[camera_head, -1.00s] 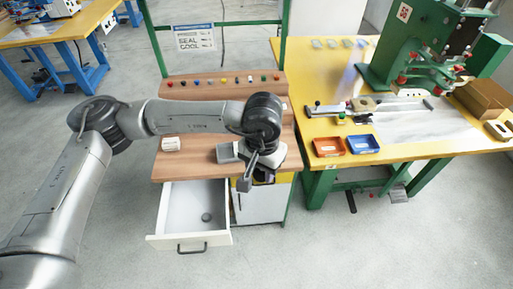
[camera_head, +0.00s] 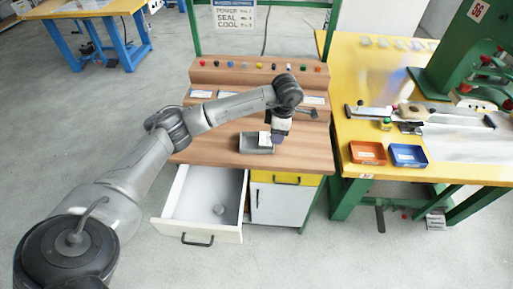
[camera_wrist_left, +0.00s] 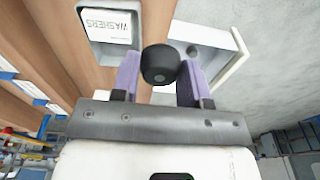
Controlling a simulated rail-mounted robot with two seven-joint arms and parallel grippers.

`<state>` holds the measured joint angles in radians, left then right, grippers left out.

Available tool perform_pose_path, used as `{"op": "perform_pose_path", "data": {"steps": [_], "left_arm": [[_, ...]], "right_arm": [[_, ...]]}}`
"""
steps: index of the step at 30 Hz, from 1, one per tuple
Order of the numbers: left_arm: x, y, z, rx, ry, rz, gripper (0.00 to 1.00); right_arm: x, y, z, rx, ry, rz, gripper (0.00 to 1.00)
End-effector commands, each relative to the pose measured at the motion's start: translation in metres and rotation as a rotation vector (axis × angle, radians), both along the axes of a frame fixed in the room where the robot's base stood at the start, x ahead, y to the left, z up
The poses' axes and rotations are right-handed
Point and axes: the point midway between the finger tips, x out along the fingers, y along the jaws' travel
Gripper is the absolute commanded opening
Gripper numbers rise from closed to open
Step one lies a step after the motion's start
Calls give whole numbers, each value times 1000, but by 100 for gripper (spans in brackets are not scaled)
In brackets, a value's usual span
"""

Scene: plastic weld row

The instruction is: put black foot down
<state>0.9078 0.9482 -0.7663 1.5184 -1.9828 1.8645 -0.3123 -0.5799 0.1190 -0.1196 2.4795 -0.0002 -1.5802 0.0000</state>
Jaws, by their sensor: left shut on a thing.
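My left gripper (camera_head: 277,139) hangs over the front of the wooden bench (camera_head: 215,150), at the right side of the grey tray (camera_head: 257,149). In the left wrist view its purple fingers (camera_wrist_left: 158,68) are shut on a round black foot (camera_wrist_left: 160,62). The foot is too small to make out in the head view. The tray (camera_wrist_left: 88,20) holds a white box marked WASHERS (camera_wrist_left: 108,25). A small round dark thing (camera_head: 219,209) lies in the open white drawer (camera_head: 195,228) below the bench. My right gripper is not in view.
A row of coloured buttons (camera_head: 260,66) runs along the back of the bench. The bench front right of the tray is clear.

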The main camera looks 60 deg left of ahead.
Motion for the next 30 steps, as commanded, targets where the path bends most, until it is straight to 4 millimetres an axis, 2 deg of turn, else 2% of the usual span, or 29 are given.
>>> {"op": "perform_pose_path", "data": {"steps": [6,18,24,30], "left_arm": [[-10,32,-23,2,4,97,19],[-34,103,-68,3,4,94,19],[-38,119,-76,1,2,91,19],[-39,121,-81,0,3,90,19]], "right_arm": [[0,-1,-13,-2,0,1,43],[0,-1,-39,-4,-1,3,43],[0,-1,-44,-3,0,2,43],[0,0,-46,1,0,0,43]]}}
